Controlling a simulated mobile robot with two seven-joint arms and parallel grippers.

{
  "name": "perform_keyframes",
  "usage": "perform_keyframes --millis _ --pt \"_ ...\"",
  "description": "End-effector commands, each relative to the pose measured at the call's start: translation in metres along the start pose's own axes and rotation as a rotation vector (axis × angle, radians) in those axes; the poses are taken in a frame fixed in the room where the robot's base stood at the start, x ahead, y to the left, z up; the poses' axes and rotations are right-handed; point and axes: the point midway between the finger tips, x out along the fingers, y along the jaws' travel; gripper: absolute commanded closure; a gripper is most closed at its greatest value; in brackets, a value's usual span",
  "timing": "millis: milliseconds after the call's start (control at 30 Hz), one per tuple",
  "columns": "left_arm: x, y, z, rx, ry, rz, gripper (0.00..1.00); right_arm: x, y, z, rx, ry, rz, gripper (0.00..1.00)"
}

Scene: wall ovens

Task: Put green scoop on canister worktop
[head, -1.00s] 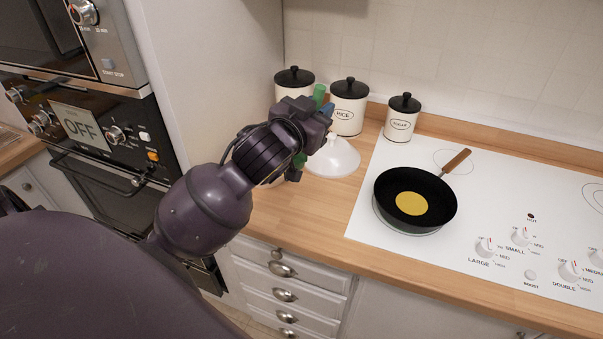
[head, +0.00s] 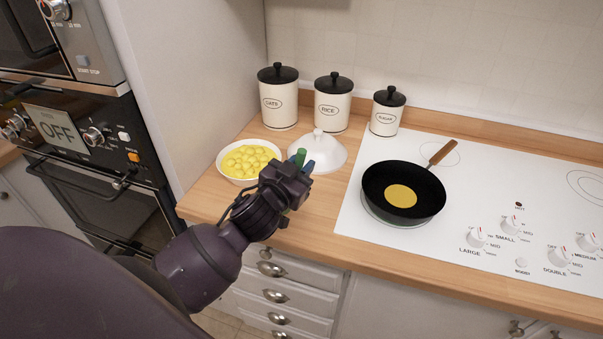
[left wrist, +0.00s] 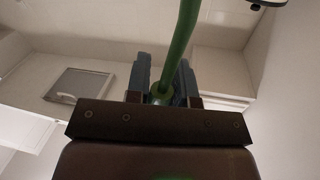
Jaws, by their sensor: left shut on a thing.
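My left gripper (head: 303,166) is shut on the green scoop (head: 299,157). In the head view only a short green part shows at the fingers; the gripper hides the rest. In the left wrist view the scoop's long green handle (left wrist: 181,45) runs up from between the blue-grey fingers (left wrist: 164,85). The gripper is in front of the white lid and right of the bowl, seemingly above the wooden worktop (head: 318,225). On that worktop, three cream canisters with black lids stand along the wall: the left one (head: 279,108), the rice one (head: 330,112) and the sugar one (head: 386,118). My right gripper is not in view.
A white bowl (head: 225,173) of yellow pieces and a white cone-shaped lid (head: 325,153) stand before the canisters. A black pan (head: 378,190) sits on the white hob (head: 440,250). A tall oven cabinet (head: 180,100) bounds the left. Bare wood shows left of the hob.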

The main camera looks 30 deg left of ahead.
Motion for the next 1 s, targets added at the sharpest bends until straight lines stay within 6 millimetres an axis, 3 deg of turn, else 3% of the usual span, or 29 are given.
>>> perform_keyframes --millis 133,533,567,700,1000 --pt "0.000 0.004 0.018 0.000 -0.001 0.000 1.00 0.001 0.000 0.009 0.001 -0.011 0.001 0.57" --pt "0.000 0.004 0.022 0.001 0.001 0.000 1.00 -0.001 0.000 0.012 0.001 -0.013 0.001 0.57" --pt "0.000 0.004 0.021 0.001 0.001 0.000 0.75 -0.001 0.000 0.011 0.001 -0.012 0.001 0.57" --pt "0.000 0.004 0.021 0.001 0.001 0.000 0.53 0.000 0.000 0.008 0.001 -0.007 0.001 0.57" --pt "0.000 0.004 0.019 0.001 0.001 0.000 0.53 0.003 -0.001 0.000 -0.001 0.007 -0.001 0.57"
